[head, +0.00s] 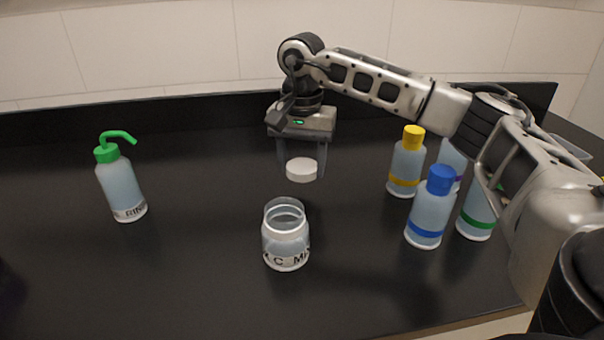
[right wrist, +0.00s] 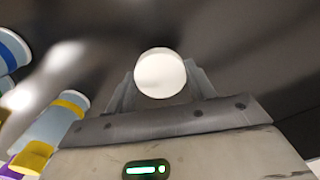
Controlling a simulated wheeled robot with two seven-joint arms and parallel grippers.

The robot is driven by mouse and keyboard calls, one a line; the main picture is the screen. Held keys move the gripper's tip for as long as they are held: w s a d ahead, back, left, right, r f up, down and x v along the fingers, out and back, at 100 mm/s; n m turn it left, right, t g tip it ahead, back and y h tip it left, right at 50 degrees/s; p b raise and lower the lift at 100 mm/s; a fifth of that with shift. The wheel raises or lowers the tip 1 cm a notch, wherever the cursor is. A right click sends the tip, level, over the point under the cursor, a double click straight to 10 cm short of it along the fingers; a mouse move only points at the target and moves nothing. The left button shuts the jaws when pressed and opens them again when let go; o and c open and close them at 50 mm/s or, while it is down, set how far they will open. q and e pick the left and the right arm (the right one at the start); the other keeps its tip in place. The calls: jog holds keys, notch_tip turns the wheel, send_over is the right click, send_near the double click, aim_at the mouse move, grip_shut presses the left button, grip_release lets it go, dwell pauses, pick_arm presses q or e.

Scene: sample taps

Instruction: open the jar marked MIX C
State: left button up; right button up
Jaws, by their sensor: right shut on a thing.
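The jar marked MIX C (head: 285,245) stands upright on the black bench in the middle of the head view. Its mouth is open and uncovered, and part of its label shows "C M". My right gripper (head: 301,172) is shut on a round white lid (head: 301,170). It holds the lid above and slightly behind the jar, apart from it. In the right wrist view the white lid (right wrist: 160,74) sits between the two fingers. My left gripper does not show.
A green-capped rinse bottle (head: 121,187) stands at the left. At the right stand a yellow-capped bottle (head: 406,164), a blue-capped bottle (head: 432,210) and a green-banded bottle (head: 477,212), partly behind my right arm. The bench between jar and rinse bottle is clear.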

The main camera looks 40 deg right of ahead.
aim_at(302, 163)
jog(key=shift+w+d+f, duration=0.15)
jog(key=shift+w+f, duration=0.05)
jog(key=shift+f, duration=0.85)
jog(key=shift+w+d+f, duration=0.1)
jog(key=shift+w+f, duration=0.05)
jog(key=shift+f, duration=0.85)
jog(key=shift+f, duration=0.1)
jog(key=o, duration=1.1)
notch_tip(302, 163, up, 12)
jog(key=shift+r, duration=0.15)
